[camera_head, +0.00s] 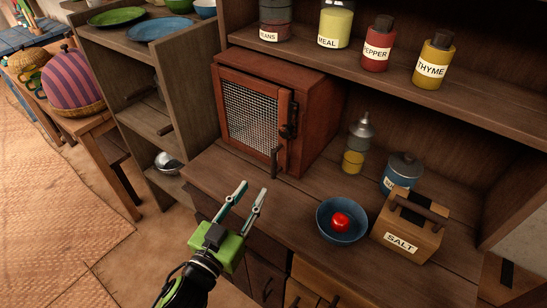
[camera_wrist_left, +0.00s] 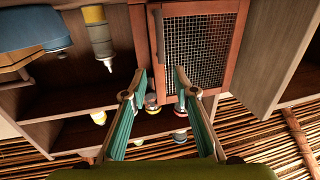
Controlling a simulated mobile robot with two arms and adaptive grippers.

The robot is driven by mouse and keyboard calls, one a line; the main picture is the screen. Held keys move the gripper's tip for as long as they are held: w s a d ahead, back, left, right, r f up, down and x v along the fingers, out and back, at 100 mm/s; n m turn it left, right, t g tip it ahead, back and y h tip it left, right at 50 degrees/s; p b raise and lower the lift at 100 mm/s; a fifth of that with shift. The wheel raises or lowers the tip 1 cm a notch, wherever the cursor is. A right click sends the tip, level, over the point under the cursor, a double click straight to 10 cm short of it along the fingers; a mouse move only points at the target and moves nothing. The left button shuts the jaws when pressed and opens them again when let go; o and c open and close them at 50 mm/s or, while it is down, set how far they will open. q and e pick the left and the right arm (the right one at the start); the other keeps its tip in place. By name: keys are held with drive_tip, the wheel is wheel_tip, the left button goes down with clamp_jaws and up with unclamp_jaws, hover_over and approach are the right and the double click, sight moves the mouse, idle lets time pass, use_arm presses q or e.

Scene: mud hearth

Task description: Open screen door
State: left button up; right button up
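The screen door (camera_head: 251,116) is a wire mesh panel in a red-brown frame on the front of a small wooden cabinet (camera_head: 317,112). It looks shut, with dark metal hardware (camera_head: 289,122) on its right edge and a dark upright handle (camera_head: 275,161) low at the right. In the left wrist view the mesh door (camera_wrist_left: 198,52) is straight ahead, beyond the fingers. My left gripper (camera_head: 251,190) is open and empty, in front of and below the door, apart from it. Its two fingers also show in the left wrist view (camera_wrist_left: 160,82). My right gripper is in neither view.
The cabinet stands on a wooden counter (camera_head: 221,180). To its right are an oil bottle (camera_head: 356,142), a blue bowl (camera_head: 343,222) with a red tomato, a blue lidded pot (camera_head: 402,172) and a salt box (camera_head: 409,229). Jars line the shelf above. An open shelf unit (camera_head: 151,106) stands left.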

sight(272, 160)
use_arm(q)
drive_tip(key=p+x, duration=0.2)
drive_tip(key=x, duration=1.1)
drive_tip(key=shift+w+d+f, duration=0.1)
drive_tip(key=shift+w, duration=0.25)
clamp_jaws()
